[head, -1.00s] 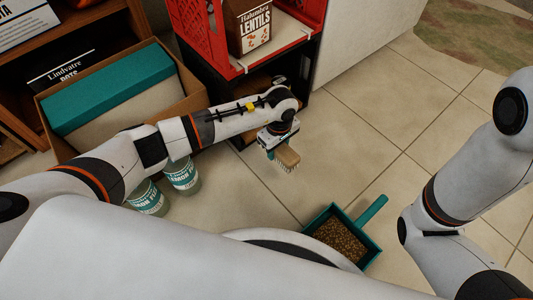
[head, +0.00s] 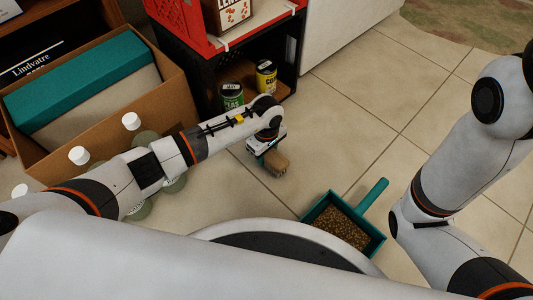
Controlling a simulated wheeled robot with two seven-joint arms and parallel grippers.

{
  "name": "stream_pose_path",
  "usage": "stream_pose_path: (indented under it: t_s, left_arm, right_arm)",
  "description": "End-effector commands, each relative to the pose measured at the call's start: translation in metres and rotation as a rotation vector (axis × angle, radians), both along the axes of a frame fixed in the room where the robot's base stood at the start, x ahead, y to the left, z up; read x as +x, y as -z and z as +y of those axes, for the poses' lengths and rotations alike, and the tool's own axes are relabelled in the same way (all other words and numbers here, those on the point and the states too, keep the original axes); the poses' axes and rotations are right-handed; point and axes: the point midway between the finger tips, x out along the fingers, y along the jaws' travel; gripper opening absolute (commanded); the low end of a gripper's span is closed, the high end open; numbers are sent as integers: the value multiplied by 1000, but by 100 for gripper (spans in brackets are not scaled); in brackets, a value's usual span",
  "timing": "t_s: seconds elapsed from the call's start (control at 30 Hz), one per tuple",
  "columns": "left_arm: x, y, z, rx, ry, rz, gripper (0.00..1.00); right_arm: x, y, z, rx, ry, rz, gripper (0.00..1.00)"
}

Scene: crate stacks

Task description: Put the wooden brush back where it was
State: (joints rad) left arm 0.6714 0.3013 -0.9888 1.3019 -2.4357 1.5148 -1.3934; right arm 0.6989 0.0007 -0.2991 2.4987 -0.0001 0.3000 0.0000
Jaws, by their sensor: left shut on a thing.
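The wooden brush (head: 277,163) is in my left gripper (head: 265,149), in the middle of the head view. The gripper is shut on it, and the brush hangs below the jaws in front of the crate stack. Whether it touches the floor I cannot tell. A teal dustpan (head: 373,194) filled with brown granules lies on the floor to the right of the brush, apart from it. My right arm shows at the right edge, but its gripper is out of view.
A black crate (head: 201,72) under a red crate (head: 175,18) holds a green can (head: 232,96) and a yellow-labelled can (head: 266,77). A cardboard box (head: 177,95) and several white-capped bottles (head: 131,121) stand at left.

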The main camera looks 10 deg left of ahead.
Motion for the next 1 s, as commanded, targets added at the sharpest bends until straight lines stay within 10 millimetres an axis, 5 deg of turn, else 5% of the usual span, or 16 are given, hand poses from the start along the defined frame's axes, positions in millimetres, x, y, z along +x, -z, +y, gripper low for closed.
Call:
stream_pose_path:
  t_s: [0.17, 0.2, 0.3, 0.67, 1.0]
  left_arm:
    - [0, 3, 0, 0, 0, 0, 22]
    - [0, 3, 0, 0, -1, 0, 50]
    - [0, 3, 0, 0, -1, 0, 65]
    - [0, -3, 0, 0, 0, 0, 65]
    - [1, -61, 1, 2, 0, -2, 65]
  right_arm:
    - [0, 1, 0, -1, 0, 0, 27]
    - [0, 0, 0, -1, -1, 0, 27]
    - [0, 0, 0, -1, -1, -1, 27]
    - [0, -3, 0, -1, -1, -1, 27]
    - [-1, -51, 0, -1, -2, -3, 27]
